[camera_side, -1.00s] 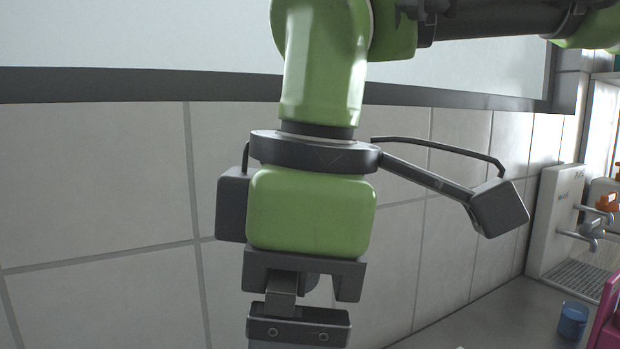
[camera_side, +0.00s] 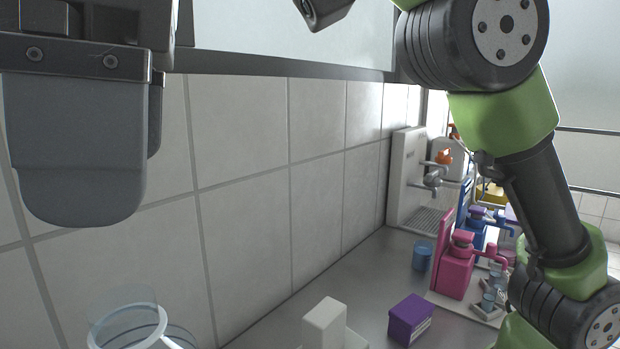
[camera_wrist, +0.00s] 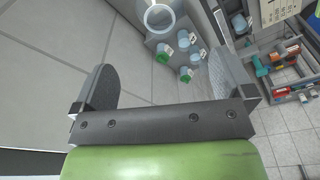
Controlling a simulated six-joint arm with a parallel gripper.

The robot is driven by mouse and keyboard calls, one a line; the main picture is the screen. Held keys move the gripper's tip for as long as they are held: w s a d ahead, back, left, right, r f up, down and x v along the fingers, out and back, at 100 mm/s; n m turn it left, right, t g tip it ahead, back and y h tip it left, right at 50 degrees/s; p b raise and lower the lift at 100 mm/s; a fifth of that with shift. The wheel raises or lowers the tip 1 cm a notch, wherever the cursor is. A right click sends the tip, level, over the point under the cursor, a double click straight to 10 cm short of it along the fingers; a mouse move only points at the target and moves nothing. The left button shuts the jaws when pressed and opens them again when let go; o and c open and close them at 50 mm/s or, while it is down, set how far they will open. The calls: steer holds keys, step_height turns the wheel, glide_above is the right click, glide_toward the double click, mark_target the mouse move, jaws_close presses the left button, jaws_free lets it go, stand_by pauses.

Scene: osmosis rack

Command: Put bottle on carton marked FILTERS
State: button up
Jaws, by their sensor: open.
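My gripper (camera_side: 85,215) is at the upper left of the side view, seen close up and edge-on. In the wrist view it is open (camera_wrist: 161,61), its two fingers wide apart with nothing held between them. Several small pale containers with green parts, perhaps bottles (camera_wrist: 163,56), stand on a grey surface beyond the fingers. I cannot tell which is the task's bottle. A purple carton (camera_side: 408,322) with a pale label stands on the counter in the side view. Its lettering is too small to read, so I cannot confirm FILTERS.
A clear round vessel (camera_side: 128,325) is below my gripper; a white block (camera_side: 324,324) stands left of the purple carton. A blue cup (camera_side: 422,256), a pink dispenser (camera_side: 455,272) and a white tap panel (camera_side: 402,178) are further back. Grey counter (camera_side: 375,275) lies bare between them.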

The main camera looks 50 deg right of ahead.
steer(key=d+m+t, duration=0.2)
steer(key=d+m, duration=0.4)
steer(key=d, duration=0.8)
steer(key=s+d+f+m+t, duration=0.4)
steer(key=s+d+f+m, duration=0.4)
steer(key=d+f+m, duration=0.1)
steer(key=shift+f+m+t+y, duration=0.3)
steer(key=shift+m+y, duration=0.1)
steer(key=shift+m, duration=0.5)
